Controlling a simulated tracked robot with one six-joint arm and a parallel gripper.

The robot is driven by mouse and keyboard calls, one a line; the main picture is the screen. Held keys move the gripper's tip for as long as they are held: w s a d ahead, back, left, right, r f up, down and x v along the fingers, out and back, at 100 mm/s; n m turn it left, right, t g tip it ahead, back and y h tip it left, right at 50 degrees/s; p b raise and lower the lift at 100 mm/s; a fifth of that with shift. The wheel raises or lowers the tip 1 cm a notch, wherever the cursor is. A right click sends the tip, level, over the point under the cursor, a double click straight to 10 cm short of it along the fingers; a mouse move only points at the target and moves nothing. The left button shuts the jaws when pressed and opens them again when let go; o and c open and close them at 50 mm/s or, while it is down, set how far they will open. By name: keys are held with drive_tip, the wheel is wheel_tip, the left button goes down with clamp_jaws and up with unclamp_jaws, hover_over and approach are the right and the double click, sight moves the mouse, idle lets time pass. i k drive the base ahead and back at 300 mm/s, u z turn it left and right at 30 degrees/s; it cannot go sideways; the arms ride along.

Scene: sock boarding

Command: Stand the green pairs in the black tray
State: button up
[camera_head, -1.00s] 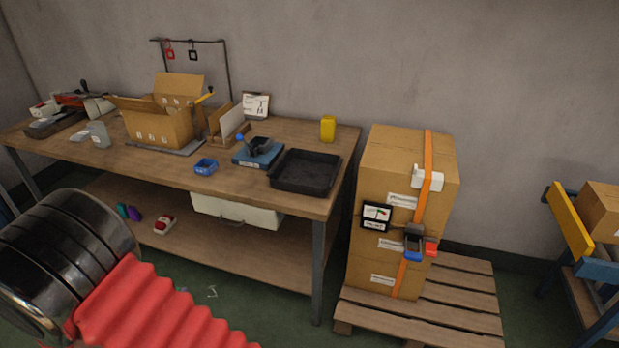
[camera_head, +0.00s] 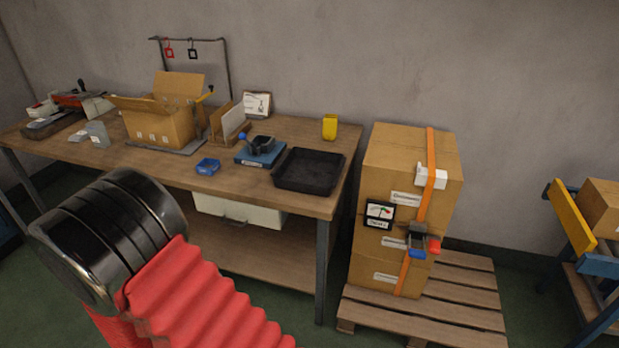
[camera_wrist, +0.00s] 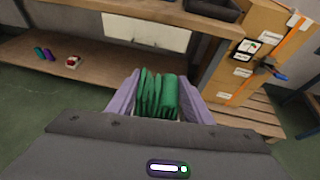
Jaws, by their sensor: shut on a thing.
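My gripper (camera_wrist: 158,105) shows in the wrist view, its two pale purple fingers shut on a green sock pair (camera_wrist: 158,94). The green pair looks folded, with several layers side by side between the fingers. It is held in the air in front of the workbench. The gripper is hidden in the head view. The black tray (camera_head: 334,172) lies on the right end of the bench top and looks empty. Only a bit of the tray's underside edge seems to show at the top of the wrist view.
The wooden bench (camera_head: 228,186) also bears an open carton (camera_head: 168,126), a blue box (camera_head: 207,166), a blue device (camera_head: 260,152) and a yellow object (camera_head: 330,128). Strapped cartons (camera_head: 400,160) stand on a pallet (camera_head: 430,312) at right. Dark teal and purple items (camera_wrist: 44,54) lie on the lower shelf.

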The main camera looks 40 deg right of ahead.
sight(311, 175)
drive_tip(key=z, duration=0.1)
drive_tip(key=i, duration=1)
drive_tip(key=u, duration=0.1)
